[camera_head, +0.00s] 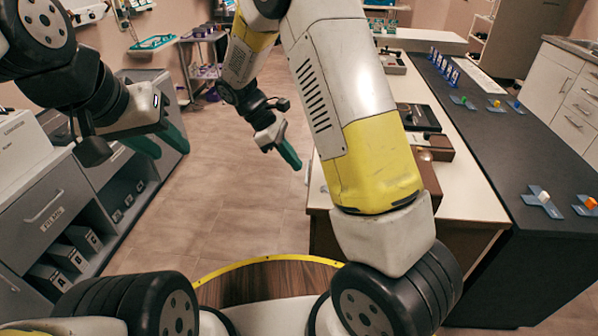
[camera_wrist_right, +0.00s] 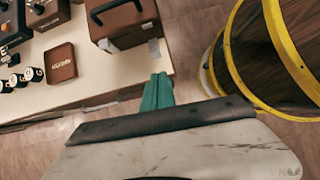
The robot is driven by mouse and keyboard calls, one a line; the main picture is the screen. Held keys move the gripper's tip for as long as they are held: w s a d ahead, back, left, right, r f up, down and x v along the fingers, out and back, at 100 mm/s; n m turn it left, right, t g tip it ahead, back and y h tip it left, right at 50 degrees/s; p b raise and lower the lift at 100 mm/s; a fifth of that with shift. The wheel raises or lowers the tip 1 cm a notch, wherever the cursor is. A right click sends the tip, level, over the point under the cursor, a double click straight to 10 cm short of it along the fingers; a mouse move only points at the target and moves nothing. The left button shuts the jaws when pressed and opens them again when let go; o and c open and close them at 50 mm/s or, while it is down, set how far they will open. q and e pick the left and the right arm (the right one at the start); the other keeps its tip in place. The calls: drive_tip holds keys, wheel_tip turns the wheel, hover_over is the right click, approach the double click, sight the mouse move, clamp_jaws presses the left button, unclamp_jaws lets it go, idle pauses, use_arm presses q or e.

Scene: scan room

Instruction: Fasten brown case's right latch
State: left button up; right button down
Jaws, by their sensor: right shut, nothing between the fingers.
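The brown case (camera_wrist_right: 125,38) stands near the table's edge at the top of the right wrist view, with a dark handle on it. Small pale metal pieces (camera_wrist_right: 147,26) show on it, but I cannot tell whether either latch is fastened. In the head view a brown case (camera_head: 440,154) is mostly hidden behind my right arm. My right gripper (camera_wrist_right: 158,78) is shut and empty, its green fingertips by the table edge and apart from the case. It also shows in the head view (camera_head: 296,163). My left gripper (camera_head: 166,143) is open and empty at the left, far from the case.
The pale table (camera_wrist_right: 100,88) also holds a small brown box (camera_wrist_right: 60,62), black knobs (camera_wrist_right: 22,77) and dark devices with dials (camera_wrist_right: 45,12). A dark counter (camera_head: 500,155) runs along the right. Grey drawers (camera_head: 50,205) stand at the left. The floor between is clear.

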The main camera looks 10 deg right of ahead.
drive_tip(key=shift+w+a+f+n+h, duration=0.1)
drive_tip(key=shift+a+f+n+h, duration=0.1)
drive_tip(key=shift+f, duration=0.2)
drive_tip(key=shift+w+a+f+n+h, duration=0.1)
drive_tip(key=shift+a+f, duration=0.05)
drive_tip(key=shift+f, duration=0.2)
drive_tip(key=x, duration=1)
drive_tip(key=shift+d+r+y, duration=0.1)
drive_tip(key=shift+r+y, duration=0.1)
drive_tip(key=shift+y, duration=0.2)
